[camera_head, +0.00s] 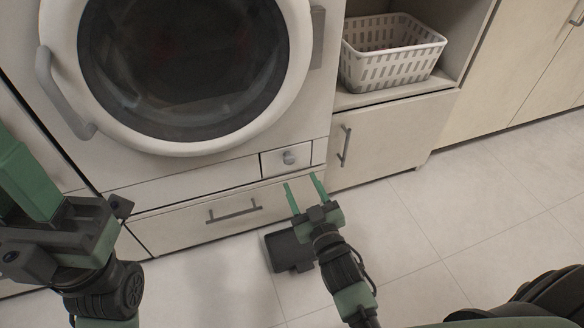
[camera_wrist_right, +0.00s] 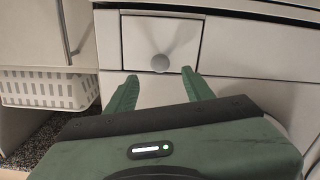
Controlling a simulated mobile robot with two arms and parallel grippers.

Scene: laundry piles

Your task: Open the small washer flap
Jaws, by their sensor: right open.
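My left gripper (camera_head: 22,175) is at the left edge, only partly in view.
The washer's round door (camera_head: 180,150) is above, with a grey handle (camera_head: 62,95) on its left. A drawer (camera_head: 170,225) with a bar handle is below. A white basket (camera_head: 392,68) sits in a shelf over a cabinet (camera_head: 395,135) on the right. The tiled floor (camera_head: 450,220) is clear.

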